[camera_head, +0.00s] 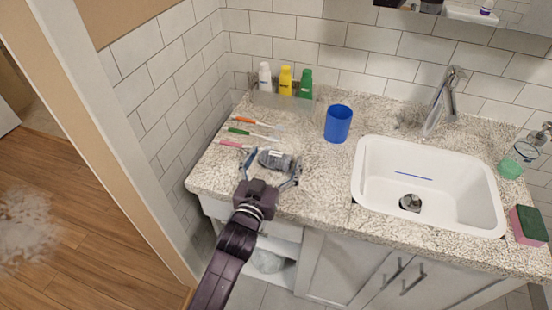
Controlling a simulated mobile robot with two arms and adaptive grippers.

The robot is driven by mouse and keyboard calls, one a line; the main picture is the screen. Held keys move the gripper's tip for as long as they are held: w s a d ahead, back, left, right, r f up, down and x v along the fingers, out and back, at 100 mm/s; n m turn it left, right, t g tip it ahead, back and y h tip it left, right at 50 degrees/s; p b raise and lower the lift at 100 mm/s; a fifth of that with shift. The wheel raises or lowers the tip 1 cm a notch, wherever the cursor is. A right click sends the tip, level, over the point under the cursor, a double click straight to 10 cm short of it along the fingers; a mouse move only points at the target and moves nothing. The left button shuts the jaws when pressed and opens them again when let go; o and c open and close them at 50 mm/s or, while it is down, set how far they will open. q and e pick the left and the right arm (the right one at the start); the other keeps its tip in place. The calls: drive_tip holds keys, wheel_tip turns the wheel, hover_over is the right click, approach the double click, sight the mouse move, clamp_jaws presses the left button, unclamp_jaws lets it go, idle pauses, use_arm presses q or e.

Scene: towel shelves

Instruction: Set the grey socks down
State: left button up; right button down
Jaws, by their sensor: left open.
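The grey socks (279,161) lie as a small dark bundle on the speckled countertop (318,182), near its left front part. My left gripper (271,166) reaches over the counter's front edge. Its fingers are spread open, one on each side of the bundle. I cannot tell whether either finger touches it. My right gripper is not in view.
Several toothbrushes (249,133) lie just behind and left of the socks. Small bottles (285,81) stand at the back wall. A blue cup (338,123) stands behind right. The white sink (430,212), with a toothbrush-like blue strip inside, is to the right.

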use_arm(q)
drive_tip(key=shift+w, duration=0.15)
drive_tip(key=c, duration=1.3)
